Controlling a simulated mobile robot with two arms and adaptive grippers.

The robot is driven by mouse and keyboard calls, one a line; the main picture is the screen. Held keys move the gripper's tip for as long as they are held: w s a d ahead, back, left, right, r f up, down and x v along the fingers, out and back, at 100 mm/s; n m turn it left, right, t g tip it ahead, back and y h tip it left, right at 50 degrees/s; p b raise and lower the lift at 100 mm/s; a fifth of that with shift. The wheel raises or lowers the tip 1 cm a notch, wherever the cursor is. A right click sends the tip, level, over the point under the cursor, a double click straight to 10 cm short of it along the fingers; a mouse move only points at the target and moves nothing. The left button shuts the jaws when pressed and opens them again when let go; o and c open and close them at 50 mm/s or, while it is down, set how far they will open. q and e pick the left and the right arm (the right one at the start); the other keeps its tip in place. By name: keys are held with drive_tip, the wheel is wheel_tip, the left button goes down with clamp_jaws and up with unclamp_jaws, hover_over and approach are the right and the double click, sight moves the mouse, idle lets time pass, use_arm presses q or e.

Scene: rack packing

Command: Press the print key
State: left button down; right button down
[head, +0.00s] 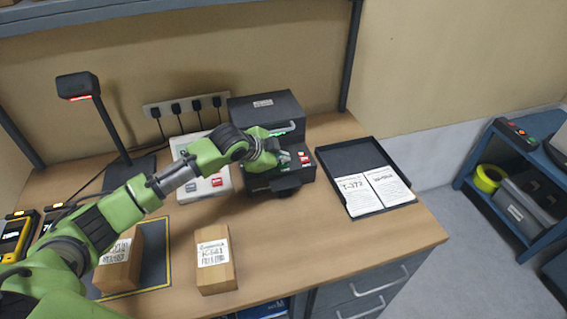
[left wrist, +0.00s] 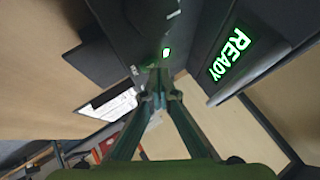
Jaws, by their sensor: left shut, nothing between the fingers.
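The black printer (head: 265,108) stands at the back of the bench, with a lower front part carrying small keys. A red key (head: 304,160) shows at its right. My left gripper (head: 283,159) is shut and empty, at the printer's front beside the keys. In the left wrist view the fingertips (left wrist: 157,74) come together close to the dark printer body, just below a small lit spot (left wrist: 166,52). A green READY display (left wrist: 230,54) is lit to the right. I cannot tell whether the fingertips touch a key; the arm partly hides the panel. My right gripper is not in view.
A black tray (head: 331,178) with printed sheets lies right of the printer. A white key panel (head: 217,190) lies to its left. Two cardboard boxes, one (head: 216,277) near the front edge, and a scanner stand (head: 111,118) are on the bench. The right front is clear.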

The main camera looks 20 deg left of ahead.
sight(282, 165)
use_arm(q)
drive_tip(key=shift+f, duration=0.45)
idle(0.6)
drive_tip(key=shift+r, duration=0.15)
drive_tip(key=shift+r+p, duration=0.7)
drive_tip(key=shift+p, duration=0.2)
wheel_tip(282, 165, up, 5)
drive_tip(key=p, duration=0.5)
drive_tip(key=shift+r, duration=0.1)
idle(0.4)
